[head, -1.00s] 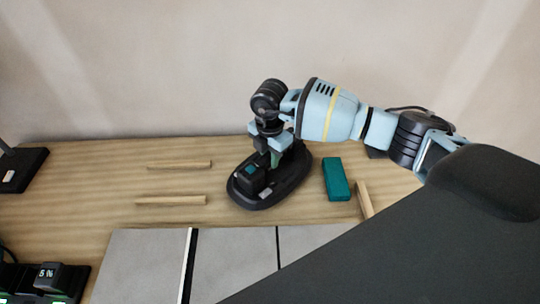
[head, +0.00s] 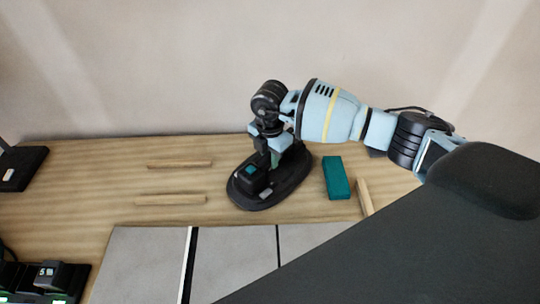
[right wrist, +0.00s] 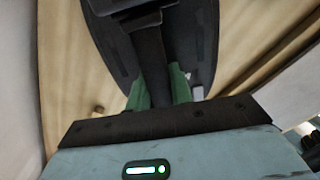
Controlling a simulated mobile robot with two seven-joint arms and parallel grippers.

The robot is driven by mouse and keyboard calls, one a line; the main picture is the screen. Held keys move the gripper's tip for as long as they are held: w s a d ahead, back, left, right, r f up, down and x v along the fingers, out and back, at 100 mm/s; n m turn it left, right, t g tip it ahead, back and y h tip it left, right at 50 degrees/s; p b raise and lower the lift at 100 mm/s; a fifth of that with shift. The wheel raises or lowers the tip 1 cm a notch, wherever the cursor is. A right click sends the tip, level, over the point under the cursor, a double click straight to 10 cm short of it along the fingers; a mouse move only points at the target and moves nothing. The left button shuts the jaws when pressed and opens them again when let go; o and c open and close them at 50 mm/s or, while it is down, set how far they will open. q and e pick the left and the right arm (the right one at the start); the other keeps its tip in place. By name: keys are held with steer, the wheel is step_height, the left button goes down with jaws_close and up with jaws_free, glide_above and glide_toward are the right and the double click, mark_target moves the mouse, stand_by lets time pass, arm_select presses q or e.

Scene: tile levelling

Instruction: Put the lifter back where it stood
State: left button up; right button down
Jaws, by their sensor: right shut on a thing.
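The lifter (head: 258,198) is a dark oval-based tool with a black block and a small teal patch on top. It stands on the wooden bench just behind the grey tiles. My right gripper (head: 274,158) is above it and shut on its dark handle. In the right wrist view the green fingers of my right gripper (right wrist: 160,88) sit on both sides of the black handle, with the lifter's dark base (right wrist: 205,40) beyond. The lower part of the handle is partly hidden. My left gripper is not in view.
A teal block (head: 336,178) lies right of the lifter. Wooden strips lie left (head: 171,200) and right (head: 364,197) of it. Grey tiles (head: 235,262) fill the front. A black device (head: 48,278) stands at the front left. The bench's left part is mostly clear.

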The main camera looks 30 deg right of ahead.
steer(key=shift+r, duration=0.1)
steer(key=c, duration=1.2)
jaws_free()
steer(key=shift+o, duration=0.2)
steer(key=shift+f, duration=0.2)
step_height(320, 180, up, 8)
steer(key=shift+r+p, duration=0.1)
steer(key=shift+p, duration=0.2)
